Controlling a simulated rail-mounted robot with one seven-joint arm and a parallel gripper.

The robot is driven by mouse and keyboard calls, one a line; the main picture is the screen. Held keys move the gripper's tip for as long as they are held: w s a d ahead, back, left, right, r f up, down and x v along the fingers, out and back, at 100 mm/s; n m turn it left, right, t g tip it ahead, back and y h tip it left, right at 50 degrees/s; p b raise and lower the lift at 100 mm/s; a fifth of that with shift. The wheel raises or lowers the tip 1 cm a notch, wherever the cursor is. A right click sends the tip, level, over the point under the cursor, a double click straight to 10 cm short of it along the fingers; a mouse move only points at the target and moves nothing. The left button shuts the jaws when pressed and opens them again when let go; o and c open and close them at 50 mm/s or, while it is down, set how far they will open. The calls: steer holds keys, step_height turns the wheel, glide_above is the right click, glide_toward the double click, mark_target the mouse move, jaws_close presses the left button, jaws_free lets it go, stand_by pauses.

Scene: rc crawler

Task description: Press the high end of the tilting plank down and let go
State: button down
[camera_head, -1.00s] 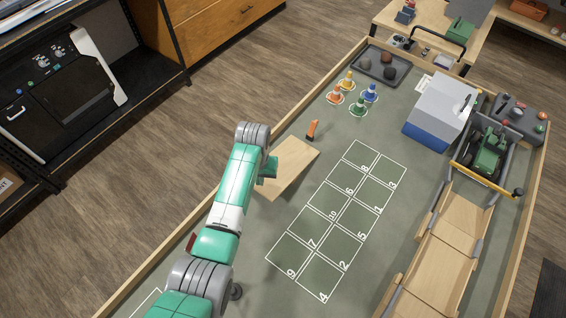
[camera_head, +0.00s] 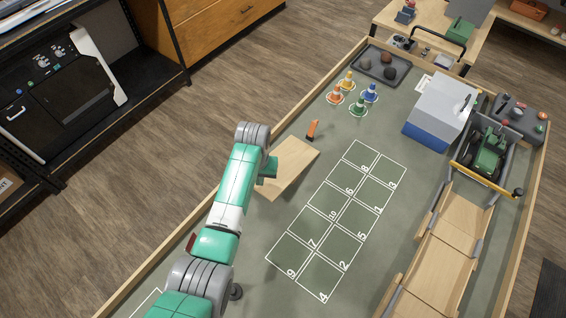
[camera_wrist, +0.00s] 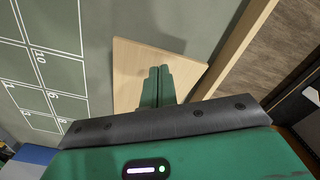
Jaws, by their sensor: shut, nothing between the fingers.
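The pale wooden plank (camera_head: 293,163) lies beside the left edge of the green-grey table, partly hidden by my arm. How far it tilts is hard to tell from here. In the wrist view the plank (camera_wrist: 128,60) spreads out beneath and around my fingers. My gripper (camera_wrist: 159,72) is shut and empty, its two green fingers side by side over the plank. In the head view only part of it shows at the plank's left side. I cannot tell whether the fingertips touch the wood.
An orange upright piece (camera_head: 312,130) stands by the plank's far end. The wooden table rim (camera_wrist: 236,48) runs close beside the plank. A numbered grid (camera_head: 340,215) lies to the right, flat and clear. Several small cones (camera_head: 358,107) stand farther back.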

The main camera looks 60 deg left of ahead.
mark_target(260, 188)
steer(key=shift+f, duration=0.15)
steer(key=shift+f+b, duration=2.3)
steer(key=shift+f, duration=0.6)
step_height(260, 188, up, 10)
steer(key=p, duration=0.9)
steer(key=shift+p, duration=0.35)
